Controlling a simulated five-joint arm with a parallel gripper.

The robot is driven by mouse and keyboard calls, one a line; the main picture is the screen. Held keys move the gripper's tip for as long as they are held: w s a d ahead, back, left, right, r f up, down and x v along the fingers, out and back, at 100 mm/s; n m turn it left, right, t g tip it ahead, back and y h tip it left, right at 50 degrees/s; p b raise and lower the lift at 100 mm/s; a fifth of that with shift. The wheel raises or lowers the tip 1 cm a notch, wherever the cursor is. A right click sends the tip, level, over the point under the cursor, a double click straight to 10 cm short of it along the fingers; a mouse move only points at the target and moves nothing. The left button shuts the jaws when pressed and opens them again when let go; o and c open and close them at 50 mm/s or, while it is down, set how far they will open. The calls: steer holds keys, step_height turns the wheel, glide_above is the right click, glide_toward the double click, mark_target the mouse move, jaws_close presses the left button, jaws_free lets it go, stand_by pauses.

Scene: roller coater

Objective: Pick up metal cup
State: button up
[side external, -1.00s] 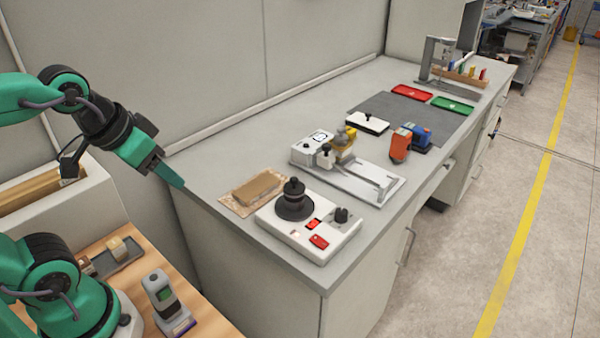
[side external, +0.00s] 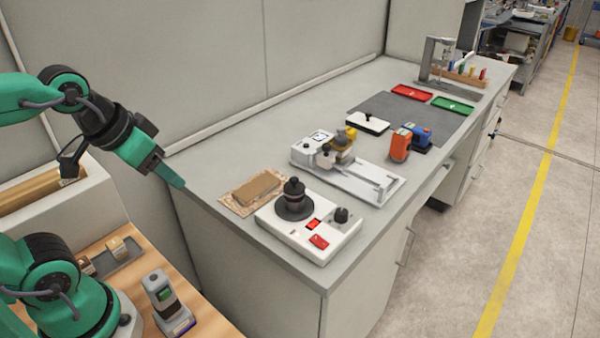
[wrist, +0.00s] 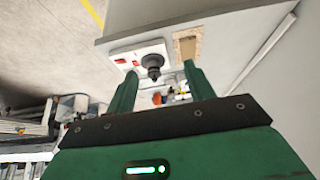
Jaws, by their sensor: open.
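I cannot pick out a metal cup with certainty in either view. A small grey, metallic-looking piece (side external: 325,157) sits on the white plate machine (side external: 352,180) in the middle of the bench, but its shape is too small to tell. My gripper (side external: 178,182) hangs in the air beside the bench's near left end in the side view, pointing down and right, apart from everything. In the wrist view my gripper (wrist: 161,68) has its two green fingers spread with nothing held between them. The black knob of the white box shows beyond the gap.
The white box with black knob (side external: 294,205) and red switches stands at the bench's near end. A brown block on a mat (side external: 240,204) lies beside it. An orange device (side external: 400,145) and red (side external: 411,92) and green trays (side external: 453,105) are farther back.

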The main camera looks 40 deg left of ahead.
steer(key=shift+o, duration=1.4)
steer(key=n+g, duration=0.5)
glide_above(294, 187)
step_height(294, 187, down, 11)
steer(key=shift+s+a+f, duration=0.1)
steer(key=shift+a+f, duration=0.05)
steer(key=shift+w+f+g, duration=0.25)
steer(key=shift+f+g, duration=0.05)
steer(key=shift+f, duration=4.05)
